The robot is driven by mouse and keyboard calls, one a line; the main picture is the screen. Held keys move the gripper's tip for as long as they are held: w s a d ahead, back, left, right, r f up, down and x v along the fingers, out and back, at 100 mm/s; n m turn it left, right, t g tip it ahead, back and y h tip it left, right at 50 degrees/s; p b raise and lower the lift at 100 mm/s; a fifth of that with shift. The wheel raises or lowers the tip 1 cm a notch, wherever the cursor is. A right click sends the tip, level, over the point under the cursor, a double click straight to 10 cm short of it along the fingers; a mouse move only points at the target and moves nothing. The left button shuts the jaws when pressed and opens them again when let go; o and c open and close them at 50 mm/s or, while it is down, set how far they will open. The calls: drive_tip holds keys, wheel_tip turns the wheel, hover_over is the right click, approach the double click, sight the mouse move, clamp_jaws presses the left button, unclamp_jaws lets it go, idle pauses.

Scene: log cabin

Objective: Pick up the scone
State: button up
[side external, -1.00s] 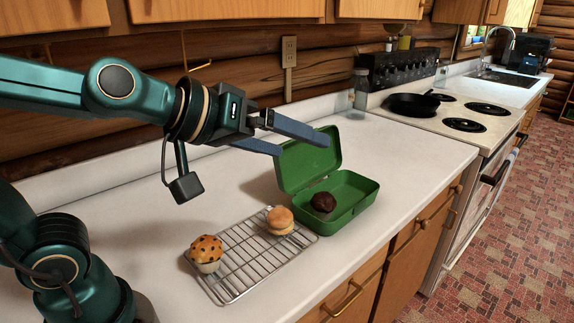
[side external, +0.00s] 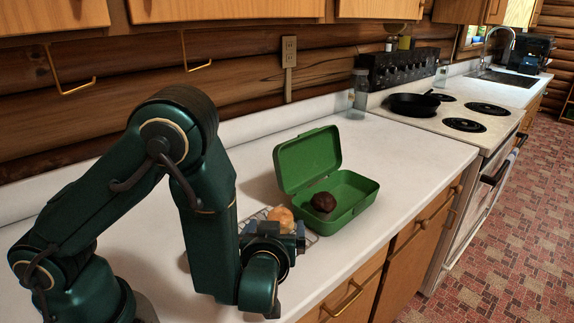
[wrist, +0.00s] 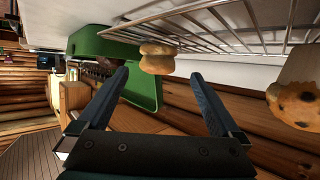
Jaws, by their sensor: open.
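The scone (side external: 281,215), a round golden bun, sits on the wire rack (side external: 256,215), partly hidden behind my gripper in the side view. In the wrist view the scone (wrist: 157,60) shows just beyond and between the tips of my two blue fingers. My gripper (wrist: 160,74) is open and level with the rack, with nothing between its jaws. In the side view my gripper (side external: 282,232) is low, at the front side of the scone. I cannot tell whether a finger touches it.
An open green lunchbox (side external: 361,207) stands right of the rack with a dark brown round item (side external: 323,202) inside. A spotted muffin (wrist: 297,98) is at the right of the wrist view; my arm hides it in the side view.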

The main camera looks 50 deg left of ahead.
sight(283, 215)
drive_tip(key=shift+s+d+f, duration=0.15)
drive_tip(key=shift+d+f, duration=0.05)
drive_tip(key=shift+f, duration=0.1)
drive_tip(key=shift+x, duration=2.5)
drive_tip(key=shift+d, duration=0.15)
drive_tip(key=c, duration=1.4)
drive_tip(key=shift+o, duration=0.2)
drive_tip(key=shift+r, duration=0.1)
